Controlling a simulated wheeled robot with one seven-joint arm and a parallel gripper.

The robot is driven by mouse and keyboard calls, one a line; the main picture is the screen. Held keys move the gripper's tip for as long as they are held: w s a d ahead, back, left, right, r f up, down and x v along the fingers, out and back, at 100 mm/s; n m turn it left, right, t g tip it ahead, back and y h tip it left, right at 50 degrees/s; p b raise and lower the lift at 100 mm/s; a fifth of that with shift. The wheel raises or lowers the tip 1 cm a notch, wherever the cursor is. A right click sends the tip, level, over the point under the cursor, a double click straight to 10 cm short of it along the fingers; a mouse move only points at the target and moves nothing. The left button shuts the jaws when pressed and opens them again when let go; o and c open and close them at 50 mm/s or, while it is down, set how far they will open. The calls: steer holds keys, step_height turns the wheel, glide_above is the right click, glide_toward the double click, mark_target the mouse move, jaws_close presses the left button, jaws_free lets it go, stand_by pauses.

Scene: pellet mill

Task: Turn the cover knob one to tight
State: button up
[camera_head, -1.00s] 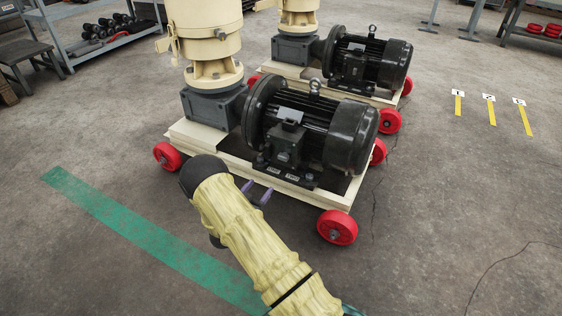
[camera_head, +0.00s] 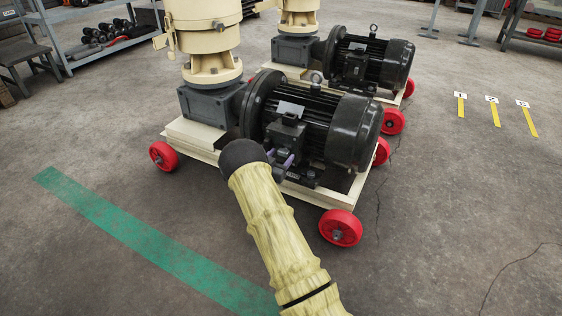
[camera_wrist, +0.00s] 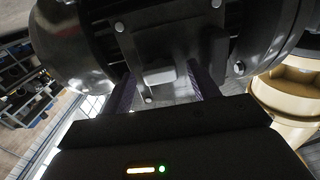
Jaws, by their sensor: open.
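The near machine's black motor (camera_head: 345,130) carries a dark terminal box (camera_head: 287,135) on its side facing me. My gripper (camera_head: 283,160) is at the front of this box, with its purple fingers beside its lower part. In the wrist view, the two fingers of my gripper (camera_wrist: 162,85) stand apart. A small grey block (camera_wrist: 159,76) on the dark box face shows between them, and I cannot tell whether they touch it. Several light round heads show around the motor and box; I cannot tell which is cover knob one. My arm and wrist hide part of the box.
The motor sits on a cream base frame (camera_head: 190,135) with red wheels (camera_head: 340,227). A second such machine (camera_head: 370,62) stands behind. A green floor stripe (camera_head: 130,230) runs at the left. Open floor lies right, with numbered yellow strips (camera_head: 495,115).

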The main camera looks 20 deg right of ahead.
steer(key=shift+w+d, duration=0.25)
steer(key=shift+d, duration=0.1)
steer(key=c, duration=1)
